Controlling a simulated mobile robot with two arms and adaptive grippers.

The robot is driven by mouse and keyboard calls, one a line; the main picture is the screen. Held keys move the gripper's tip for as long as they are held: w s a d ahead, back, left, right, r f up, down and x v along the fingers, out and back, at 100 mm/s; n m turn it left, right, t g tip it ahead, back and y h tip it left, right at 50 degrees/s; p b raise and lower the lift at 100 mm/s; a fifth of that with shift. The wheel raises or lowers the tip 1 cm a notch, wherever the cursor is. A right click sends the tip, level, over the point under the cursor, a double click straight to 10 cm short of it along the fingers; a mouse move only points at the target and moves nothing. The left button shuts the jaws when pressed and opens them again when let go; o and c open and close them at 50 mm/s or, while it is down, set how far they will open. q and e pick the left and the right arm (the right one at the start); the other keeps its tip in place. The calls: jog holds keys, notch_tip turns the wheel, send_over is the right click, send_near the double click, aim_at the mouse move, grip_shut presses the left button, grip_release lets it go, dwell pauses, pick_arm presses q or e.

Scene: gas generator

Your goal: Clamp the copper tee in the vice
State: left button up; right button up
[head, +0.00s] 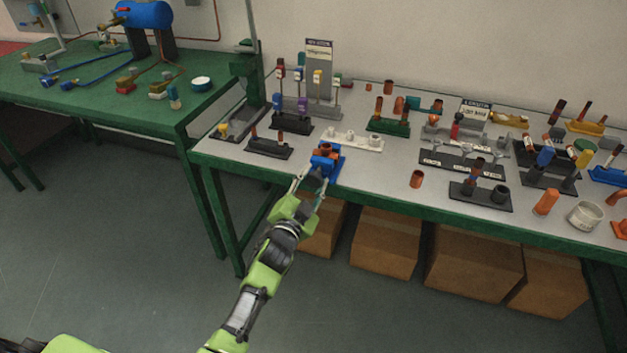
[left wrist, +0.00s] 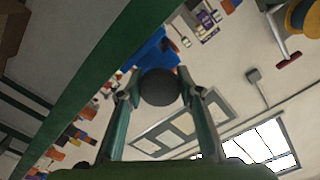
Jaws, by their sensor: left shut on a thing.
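The blue vice (head: 333,166) stands at the front edge of the grey bench. A copper piece (head: 327,148), probably the tee, sits at the top of the vice; I cannot tell whether the jaws touch it. My left gripper (head: 309,182) is at the front of the vice. In the left wrist view my left gripper (left wrist: 158,92) has its fingers on both sides of a dark round knob (left wrist: 158,87), shut on it. The blue vice body (left wrist: 150,52) shows behind the knob. The copper piece is not clear in that view. My right gripper is in neither view.
A white fitting rack (head: 352,143) and a dark rack (head: 268,150) stand close behind and left of the vice. A copper fitting (head: 416,179) stands to the right, with bare bench between. Cardboard boxes (head: 385,245) sit under the bench.

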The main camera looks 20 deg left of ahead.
pick_arm(q)
jog(key=shift+m, duration=1.7)
jog(key=o, duration=1.1)
jog(key=s, duration=1.2)
jog(key=shift+a, duration=0.25)
